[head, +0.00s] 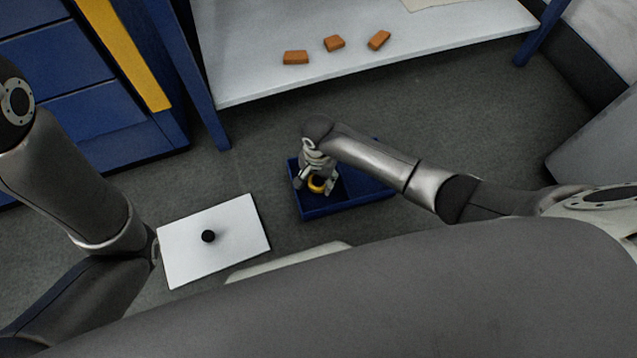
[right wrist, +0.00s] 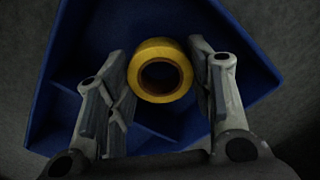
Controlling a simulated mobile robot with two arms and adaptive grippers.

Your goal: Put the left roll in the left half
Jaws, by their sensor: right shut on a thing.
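A yellow roll (head: 316,185), a ring with a dark hole, is between the fingers of my right gripper (head: 316,181). In the right wrist view the roll (right wrist: 158,70) sits between the two fingers of the gripper (right wrist: 162,80), which is shut on it. The blue divided tray (head: 350,207) is on the floor below. In the head view the roll is over or inside the tray's left half; I cannot tell whether it touches the tray floor. The tray's right half is partly hidden by my right forearm. My left arm shows at the left, but its gripper is not visible.
A white board (head: 245,225) with a small black round thing (head: 208,236) lies left of the tray. Several orange-brown blocks (head: 334,43) lie on a white shelf (head: 240,75) behind. Blue drawers (head: 80,110) stand at the back left. Bare floor surrounds the tray.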

